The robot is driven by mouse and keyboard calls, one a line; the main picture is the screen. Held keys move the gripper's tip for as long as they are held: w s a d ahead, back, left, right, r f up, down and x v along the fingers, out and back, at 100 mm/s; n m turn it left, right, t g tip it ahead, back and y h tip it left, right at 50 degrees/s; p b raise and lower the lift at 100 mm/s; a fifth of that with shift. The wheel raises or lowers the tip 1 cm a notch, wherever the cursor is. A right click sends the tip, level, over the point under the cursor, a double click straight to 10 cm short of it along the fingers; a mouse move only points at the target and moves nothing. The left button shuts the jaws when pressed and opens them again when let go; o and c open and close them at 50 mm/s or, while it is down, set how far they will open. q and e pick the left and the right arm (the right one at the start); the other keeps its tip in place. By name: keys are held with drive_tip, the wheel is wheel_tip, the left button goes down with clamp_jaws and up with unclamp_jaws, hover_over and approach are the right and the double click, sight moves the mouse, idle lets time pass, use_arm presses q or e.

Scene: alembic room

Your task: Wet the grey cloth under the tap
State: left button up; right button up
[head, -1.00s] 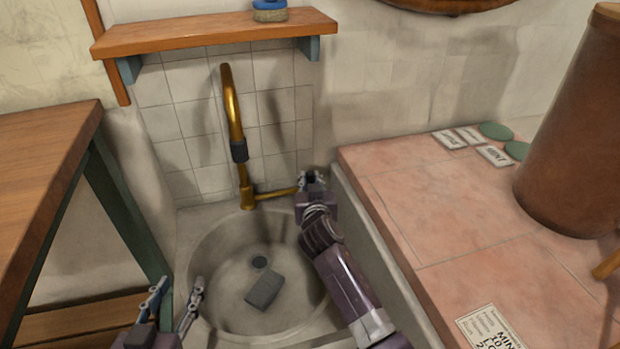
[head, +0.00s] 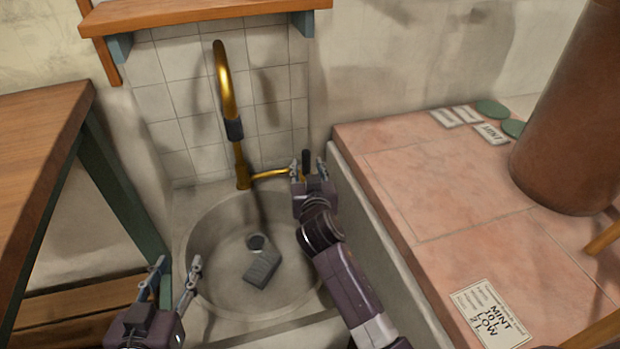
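The grey cloth (head: 262,268) lies folded in the round sink basin (head: 205,255), just below the dark drain (head: 256,243). The brass tap (head: 226,85) with a dark collar stands at the back of the sink. A dark streak runs from the tap towards the drain; I cannot tell whether it is water or shadow. My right gripper (head: 300,164) is at the end of the tap's brass side lever (head: 268,174); whether its fingers close on the lever is unclear. My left gripper (head: 175,277) is open and empty, left of the basin's front.
A pink tiled counter (head: 440,190) with labels, green discs and a large brown cylinder (head: 570,120) stands on the right. A wooden table (head: 40,140) is on the left. A wooden shelf (head: 200,14) hangs above the tap.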

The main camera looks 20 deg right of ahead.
drive_tip(key=v, duration=0.6)
drive_tip(key=shift+s, duration=0.25)
